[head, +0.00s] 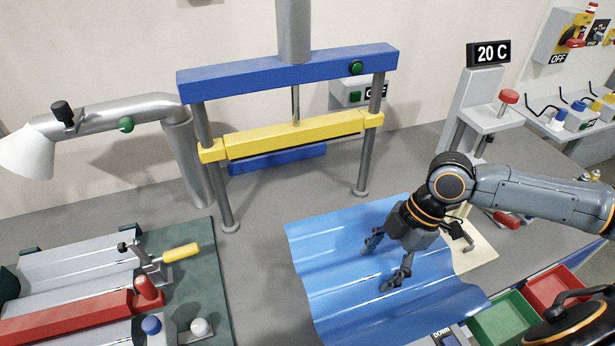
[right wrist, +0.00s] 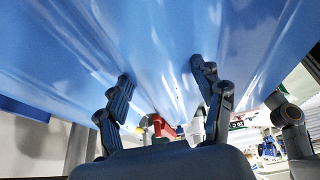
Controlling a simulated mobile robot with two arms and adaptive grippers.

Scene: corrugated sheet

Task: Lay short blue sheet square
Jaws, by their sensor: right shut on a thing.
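The short blue corrugated sheet (head: 335,270) is at the front centre right in the head view, its ribs running slanted. It overlaps a cream board (head: 478,252) on its right. My right gripper (head: 380,264) comes in from the right over the sheet and is shut on it, fingers wide apart on a rib. In the right wrist view the sheet (right wrist: 160,35) fills the upper picture, with both fingers (right wrist: 160,76) against it. Whether the sheet rests on the table or is held just above it, I cannot tell. My left gripper is out of view.
A press with a blue top beam (head: 285,72) and yellow crossbar (head: 290,135) stands behind. A green mat (head: 205,285) with grey sheets, a red bar (head: 70,318) and a yellow-handled clamp (head: 180,253) lies left. Green (head: 505,322) and red (head: 553,287) bins are front right.

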